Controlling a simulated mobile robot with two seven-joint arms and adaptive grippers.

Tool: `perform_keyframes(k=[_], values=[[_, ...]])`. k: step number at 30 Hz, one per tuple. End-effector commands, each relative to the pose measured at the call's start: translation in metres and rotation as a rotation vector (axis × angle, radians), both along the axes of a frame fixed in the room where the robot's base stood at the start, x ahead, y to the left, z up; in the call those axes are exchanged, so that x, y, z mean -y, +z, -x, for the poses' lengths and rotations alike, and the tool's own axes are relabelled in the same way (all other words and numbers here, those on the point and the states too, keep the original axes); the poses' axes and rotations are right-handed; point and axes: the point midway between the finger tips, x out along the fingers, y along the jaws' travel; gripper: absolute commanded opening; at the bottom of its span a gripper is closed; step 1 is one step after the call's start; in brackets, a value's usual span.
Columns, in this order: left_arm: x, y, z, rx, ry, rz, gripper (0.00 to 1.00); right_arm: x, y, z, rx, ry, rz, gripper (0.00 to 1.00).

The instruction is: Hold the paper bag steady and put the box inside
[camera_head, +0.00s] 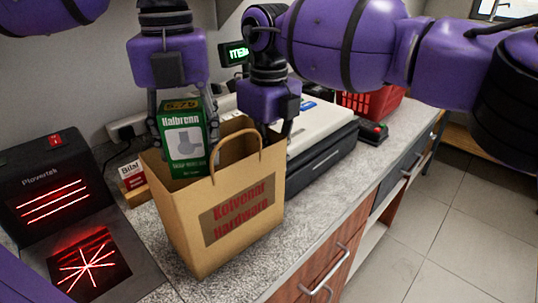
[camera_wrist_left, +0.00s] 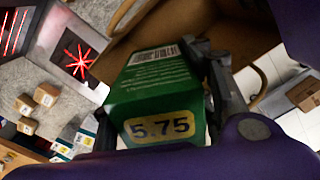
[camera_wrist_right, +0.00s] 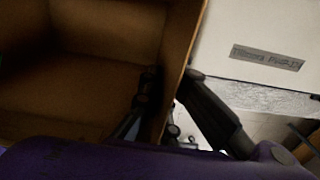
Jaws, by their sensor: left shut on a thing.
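The green box (camera_head: 183,140), marked Halbrenn with a yellow 5.75 label, stands upright at the mouth of the brown paper bag (camera_head: 185,225). Its lower end is at about rim level; I cannot tell how deep it reaches. My left gripper (camera_head: 180,100) is shut on the box from above, and the left wrist view shows the box (camera_wrist_left: 160,90) beside a finger. The bag stands open on the counter. My right gripper (camera_wrist_right: 172,76) has one finger inside the bag (camera_wrist_right: 100,90) and one outside, straddling its wall. Whether they pinch it is unclear.
A black scanner (camera_head: 55,185) with red lines stands left of the bag. A small white-and-red box (camera_head: 132,175) is behind the bag. A pale machine (camera_head: 320,130) stands right of it, with a red basket (camera_head: 375,101) beyond. The counter's front edge (camera_head: 330,235) is close.

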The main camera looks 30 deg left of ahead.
Motion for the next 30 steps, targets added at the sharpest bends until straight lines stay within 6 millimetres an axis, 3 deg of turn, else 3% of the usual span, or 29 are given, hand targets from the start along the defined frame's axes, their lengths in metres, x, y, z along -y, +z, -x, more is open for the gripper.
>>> perform_keyframes(k=[30], values=[[0.000, -0.082, 0.000, -0.001, 0.000, -0.001, 0.15, 0.000, 0.000, 0.000, 0.000, 0.000, 0.000, 0.00]])
